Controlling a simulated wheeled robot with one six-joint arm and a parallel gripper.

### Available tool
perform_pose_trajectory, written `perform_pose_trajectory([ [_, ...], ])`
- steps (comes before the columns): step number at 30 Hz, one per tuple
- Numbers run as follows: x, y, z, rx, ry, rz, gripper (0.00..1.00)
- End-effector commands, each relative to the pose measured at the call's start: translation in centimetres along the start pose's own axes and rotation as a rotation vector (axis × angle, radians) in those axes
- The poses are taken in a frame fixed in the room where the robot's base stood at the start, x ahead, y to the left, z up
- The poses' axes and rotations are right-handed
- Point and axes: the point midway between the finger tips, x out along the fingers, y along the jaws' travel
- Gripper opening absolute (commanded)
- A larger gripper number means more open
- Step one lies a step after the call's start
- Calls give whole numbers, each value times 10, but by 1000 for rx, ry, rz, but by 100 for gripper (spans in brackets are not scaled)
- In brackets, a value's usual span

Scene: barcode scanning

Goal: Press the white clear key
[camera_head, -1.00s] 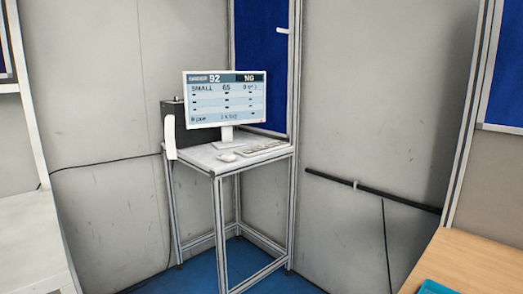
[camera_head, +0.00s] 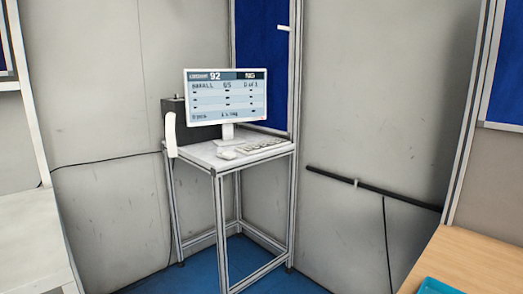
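A white keyboard (camera_head: 262,145) lies on the small stand's top (camera_head: 205,155), in front of the monitor. Its keys are too small here to tell a white clear key from the others. The monitor (camera_head: 225,96) is lit and shows "92", "NG" and rows of small text. A white mouse (camera_head: 226,154) lies left of the keyboard. My gripper is not in view.
A dark box (camera_head: 195,130) stands behind the monitor's left side. A white surface (camera_head: 30,240) is at the left. A wooden table (camera_head: 480,262) with a teal tray (camera_head: 440,287) is at the lower right. Blue floor shows around the stand.

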Motion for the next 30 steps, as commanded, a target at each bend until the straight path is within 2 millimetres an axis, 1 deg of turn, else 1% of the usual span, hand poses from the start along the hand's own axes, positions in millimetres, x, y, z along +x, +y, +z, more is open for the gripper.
perform_pose_trajectory([
  [1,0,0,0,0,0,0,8],
  [2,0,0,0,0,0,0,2],
  [3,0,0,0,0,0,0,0],
  [30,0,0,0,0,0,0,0],
])
